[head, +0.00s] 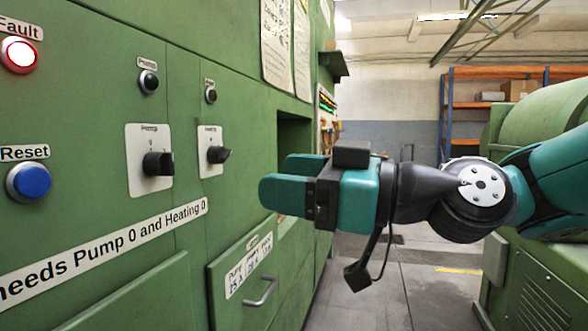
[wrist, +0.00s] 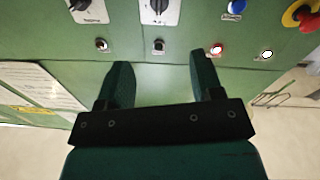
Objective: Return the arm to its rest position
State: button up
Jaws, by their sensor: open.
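My gripper (head: 275,178) is stretched out in front of the green machine panel (head: 75,100), its jaws apart and empty. In the head view my teal and black arm reaches in from the right, and the fingers point left toward the panel. In the wrist view the gripper (wrist: 160,82) shows two dark green fingers with a clear gap between them. The fingers appear apart from the panel's knobs and buttons.
The panel carries a lit Fault lamp (head: 20,55), a blue Reset button (head: 29,182) and two black rotary knobs (head: 158,163) (head: 218,154). A red and yellow emergency button (wrist: 300,14) shows in the wrist view. A drawer handle (head: 262,292) sticks out below. Green machinery (head: 540,285) stands right; floor (head: 380,290) lies between.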

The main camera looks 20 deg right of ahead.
dwell(0.5)
jog(key=s+f+m+g+h, duration=0.2)
jog(key=s+f+g+h, duration=0.35)
jog(key=f, duration=0.45)
jog(key=s+f+m+g+h, duration=0.35)
jog(key=s+f+g, duration=0.2)
jog(key=f, duration=0.55)
notch_tip(320, 180, up, 20)
jog(key=g+h+p, duration=0.1)
jog(key=p, duration=1.9)
jog(key=shift+d+f, duration=0.2)
jog(key=shift+d, duration=0.05)
